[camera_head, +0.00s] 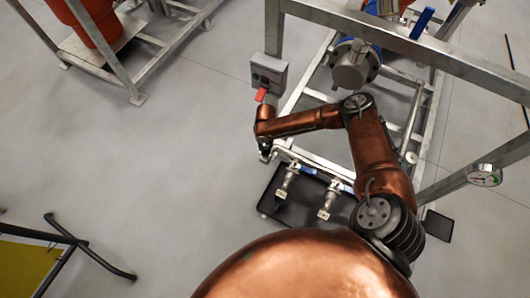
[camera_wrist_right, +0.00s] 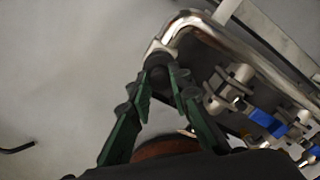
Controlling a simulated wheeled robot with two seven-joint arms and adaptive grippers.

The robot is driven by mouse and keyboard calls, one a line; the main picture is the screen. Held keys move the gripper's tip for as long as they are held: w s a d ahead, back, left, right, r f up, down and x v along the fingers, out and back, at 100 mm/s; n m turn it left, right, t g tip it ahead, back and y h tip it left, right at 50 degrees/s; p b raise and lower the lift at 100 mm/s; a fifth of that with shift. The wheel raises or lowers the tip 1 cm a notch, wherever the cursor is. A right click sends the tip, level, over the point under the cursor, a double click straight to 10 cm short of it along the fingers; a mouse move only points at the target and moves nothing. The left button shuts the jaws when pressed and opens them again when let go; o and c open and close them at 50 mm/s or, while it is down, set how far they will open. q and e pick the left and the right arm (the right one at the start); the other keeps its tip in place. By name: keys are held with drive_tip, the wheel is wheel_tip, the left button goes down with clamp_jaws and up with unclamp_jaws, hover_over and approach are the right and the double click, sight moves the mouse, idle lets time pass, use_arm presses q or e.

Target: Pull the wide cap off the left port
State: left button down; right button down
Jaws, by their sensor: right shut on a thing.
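My right gripper (camera_head: 265,150) reaches down at the left end of the silver pipe manifold, seen small in the head view. In the right wrist view its two green fingers (camera_wrist_right: 162,74) close on a dark cap (camera_wrist_right: 157,61) at the end of a bent silver pipe (camera_wrist_right: 186,22). The cap sits at or against the pipe mouth; I cannot tell whether there is a gap. The fingers hide part of it. In the head view the cap is too small to make out. My left gripper is not in view.
Two valved outlets (camera_head: 286,181) (camera_head: 327,201) with blue handles stand to the right, over a black tray (camera_head: 262,203). Metal frame rails (camera_head: 440,55) cross the right side.

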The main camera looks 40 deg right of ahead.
drive_tip(key=shift+r, duration=0.1)
drive_tip(key=shift+r+p, duration=1.15)
drive_tip(key=shift+r, duration=0.8)
